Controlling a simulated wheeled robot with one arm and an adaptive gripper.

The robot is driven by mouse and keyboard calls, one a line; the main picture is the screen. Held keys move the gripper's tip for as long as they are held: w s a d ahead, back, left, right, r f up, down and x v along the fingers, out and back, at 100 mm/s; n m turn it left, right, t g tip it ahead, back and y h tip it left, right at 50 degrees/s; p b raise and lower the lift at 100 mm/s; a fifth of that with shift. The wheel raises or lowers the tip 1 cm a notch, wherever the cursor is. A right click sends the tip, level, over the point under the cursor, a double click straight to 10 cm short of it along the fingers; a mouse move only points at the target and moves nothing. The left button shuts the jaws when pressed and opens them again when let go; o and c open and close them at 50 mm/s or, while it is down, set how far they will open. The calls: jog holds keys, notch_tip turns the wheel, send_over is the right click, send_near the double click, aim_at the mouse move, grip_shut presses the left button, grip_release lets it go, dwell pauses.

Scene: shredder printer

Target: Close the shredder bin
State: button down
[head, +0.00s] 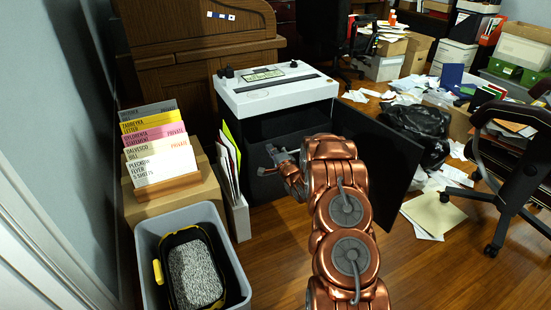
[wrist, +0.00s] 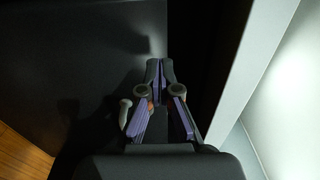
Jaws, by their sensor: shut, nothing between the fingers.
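The shredder (head: 275,90) has a white top with a dark slot and stands at the middle back in the head view. Its black bin (head: 262,187) shows below the top, partly hidden by my arm. A dark door-like panel (head: 378,150) stands swung out to the right of the shredder, behind my arm. My gripper (head: 272,155) is in front of the shredder's dark front, below the white top. In the wrist view my gripper (wrist: 161,66) has its fingertips together and empty, beside a broad dark surface (wrist: 75,45). I cannot tell whether it touches that surface.
A file box (head: 238,215) and a carton (head: 175,205) with colored folders stand left of the shredder. A grey bin (head: 150,245) is at the front left. An office chair (head: 515,170), a black bag (head: 420,125) and scattered papers (head: 430,213) lie right. Some wooden floor (head: 275,250) is clear.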

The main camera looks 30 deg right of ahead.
jog(key=shift+w+d+b, duration=0.15)
jog(key=shift+w+b, duration=0.15)
jog(key=shift+w, duration=0.85)
